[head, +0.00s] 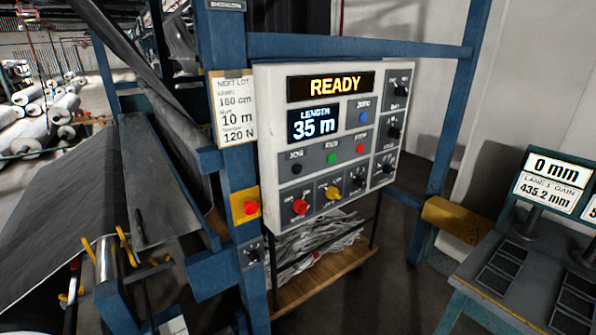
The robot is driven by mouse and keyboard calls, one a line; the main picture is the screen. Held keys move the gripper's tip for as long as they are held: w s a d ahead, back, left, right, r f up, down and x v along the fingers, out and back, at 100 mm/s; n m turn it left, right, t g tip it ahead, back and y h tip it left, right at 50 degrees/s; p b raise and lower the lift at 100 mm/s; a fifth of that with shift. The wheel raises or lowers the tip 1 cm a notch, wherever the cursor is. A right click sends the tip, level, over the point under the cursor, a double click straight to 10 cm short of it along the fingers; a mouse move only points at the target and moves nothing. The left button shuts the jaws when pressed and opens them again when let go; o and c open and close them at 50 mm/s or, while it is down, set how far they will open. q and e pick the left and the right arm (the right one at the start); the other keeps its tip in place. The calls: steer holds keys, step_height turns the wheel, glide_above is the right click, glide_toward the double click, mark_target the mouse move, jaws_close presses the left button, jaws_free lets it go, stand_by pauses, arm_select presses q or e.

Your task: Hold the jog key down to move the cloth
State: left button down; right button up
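The white control panel (350,77) is mounted on a blue frame near the middle of the head view. Its jog key appears to be the small black button (297,169) under a blurred label, left of a green button (331,158) and a red button (360,149). The top display (331,86) reads READY and the length display (313,125) reads 35 m. The grey cloth (90,215) slopes down over the machine at left. Neither of my grippers is in view, and nothing touches the panel.
A red push button (251,208) on a yellow box and a blue post (222,60) stand left of the panel. A paper card (236,108) hangs beside it. A shelf (325,280) with scraps is below. A bench with displays (553,180) stands at right.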

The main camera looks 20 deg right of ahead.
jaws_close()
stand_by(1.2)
